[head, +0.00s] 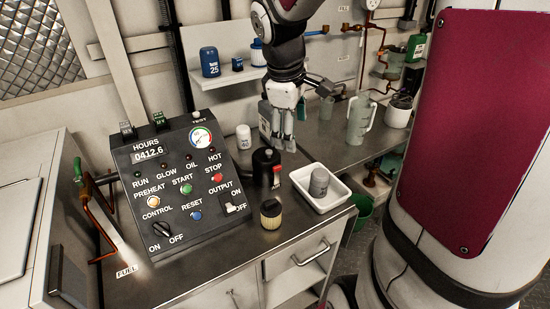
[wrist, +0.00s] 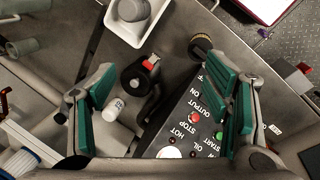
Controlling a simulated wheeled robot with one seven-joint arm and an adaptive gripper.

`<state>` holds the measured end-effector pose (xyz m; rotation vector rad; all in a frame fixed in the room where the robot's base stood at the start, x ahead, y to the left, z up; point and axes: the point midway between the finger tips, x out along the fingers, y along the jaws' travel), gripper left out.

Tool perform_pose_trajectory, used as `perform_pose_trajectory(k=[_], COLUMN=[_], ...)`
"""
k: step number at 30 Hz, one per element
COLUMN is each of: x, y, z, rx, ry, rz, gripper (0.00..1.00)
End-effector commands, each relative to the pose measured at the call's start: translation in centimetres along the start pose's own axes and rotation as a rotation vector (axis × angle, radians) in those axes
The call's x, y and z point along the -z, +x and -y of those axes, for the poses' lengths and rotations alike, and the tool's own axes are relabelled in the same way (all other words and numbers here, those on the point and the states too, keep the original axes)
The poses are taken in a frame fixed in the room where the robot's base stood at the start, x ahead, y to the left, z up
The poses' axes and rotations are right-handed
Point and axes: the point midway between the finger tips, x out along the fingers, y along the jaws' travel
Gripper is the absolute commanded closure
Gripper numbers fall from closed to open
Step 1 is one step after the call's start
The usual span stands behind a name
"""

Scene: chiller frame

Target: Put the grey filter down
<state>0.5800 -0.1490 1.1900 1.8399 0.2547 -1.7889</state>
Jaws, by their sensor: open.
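The grey filter (head: 319,181) stands in a white tray (head: 301,176) at the right end of the steel counter. In the wrist view the grey filter (wrist: 132,10) shows at the top edge, partly cut off, inside the tray (wrist: 123,34). My gripper (head: 277,143) hangs above the back of the counter, behind and to the left of the tray, fingers down. In the wrist view my gripper (wrist: 165,80) has its green-padded fingers wide apart with nothing between them. The filter is clear of my gripper.
A black housing with a red part (head: 266,167) stands just below my gripper, with a white canister (head: 244,137) beside it. A tan filter with a black top (head: 271,214) stands near the front. The control panel (head: 178,180) fills the left. A clear jug (head: 359,119) stands behind right.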

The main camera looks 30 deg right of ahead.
Motion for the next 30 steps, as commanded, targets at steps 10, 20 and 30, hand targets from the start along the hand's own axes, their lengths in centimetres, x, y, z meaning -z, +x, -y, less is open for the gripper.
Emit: perform_pose_trajectory(k=[10, 20, 30], x=[-2.2, -5.0, -5.3], y=[-9.3, -11.9, -12.0], z=[10.5, 17.1, 17.8], rx=[-0.026, 0.105, 0.128], ry=[0.344, 0.563, 0.589], rz=[-0.241, -0.428, -0.444], gripper=[0.3, 0.3, 0.3])
